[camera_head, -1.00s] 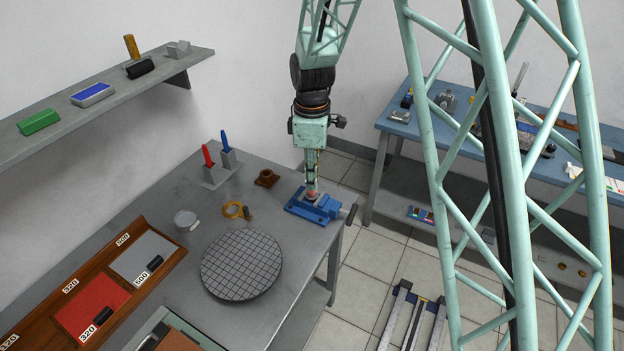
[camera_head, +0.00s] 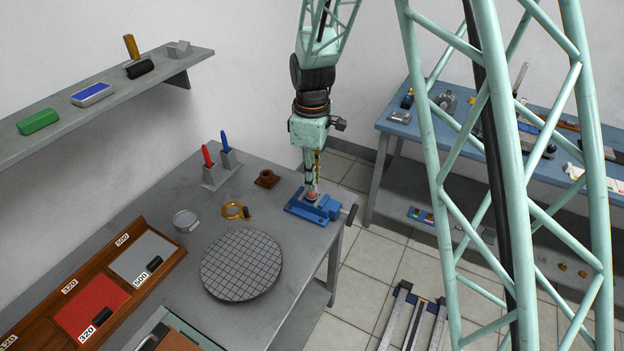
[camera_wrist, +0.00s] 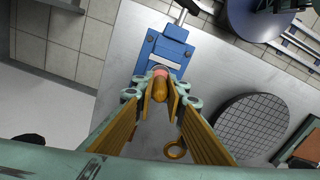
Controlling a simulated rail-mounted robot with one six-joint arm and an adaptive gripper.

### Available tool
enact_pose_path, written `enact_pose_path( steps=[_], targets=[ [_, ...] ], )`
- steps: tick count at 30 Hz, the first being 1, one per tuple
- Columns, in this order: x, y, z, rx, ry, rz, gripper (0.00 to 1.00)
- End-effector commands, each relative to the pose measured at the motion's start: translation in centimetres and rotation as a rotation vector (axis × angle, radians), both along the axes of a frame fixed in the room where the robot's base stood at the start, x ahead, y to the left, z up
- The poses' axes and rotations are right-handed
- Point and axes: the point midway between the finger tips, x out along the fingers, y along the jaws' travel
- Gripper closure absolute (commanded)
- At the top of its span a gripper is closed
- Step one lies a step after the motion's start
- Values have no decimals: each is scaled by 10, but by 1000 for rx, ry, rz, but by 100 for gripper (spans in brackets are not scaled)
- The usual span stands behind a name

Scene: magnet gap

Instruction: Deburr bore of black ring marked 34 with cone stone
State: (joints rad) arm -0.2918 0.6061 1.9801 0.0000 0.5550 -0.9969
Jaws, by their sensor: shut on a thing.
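My gripper (camera_head: 312,184) points down over the blue vise (camera_head: 322,209) at the bench's right corner. In the wrist view my gripper (camera_wrist: 160,92) is shut on a rounded wooden handle (camera_wrist: 159,88). A pink tip, which looks like the cone stone (camera_wrist: 160,72), shows beyond the handle, at the vise jaws. It also shows as a small pink spot in the head view (camera_head: 312,194). I cannot make out the black ring or its 34 mark; the stone and fingers cover the jaw area. Whether the stone touches anything cannot be told.
A brass-coloured ring (camera_head: 232,210), a brown flanged part (camera_head: 266,178), a round clear-topped dish (camera_head: 185,220) and a dark gridded round plate (camera_head: 241,265) stand near the vise. Red and blue tools stand in a holder (camera_head: 221,174). The vise handle (camera_head: 351,215) juts past the bench edge.

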Motion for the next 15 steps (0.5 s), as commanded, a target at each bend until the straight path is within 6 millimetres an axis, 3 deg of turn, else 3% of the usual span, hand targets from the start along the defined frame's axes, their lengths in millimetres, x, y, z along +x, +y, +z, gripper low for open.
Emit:
enact_pose_path(
  steps=[15],
  targets=[
    [0, 0, 0, 0, 1, 298, 99]
  ],
)
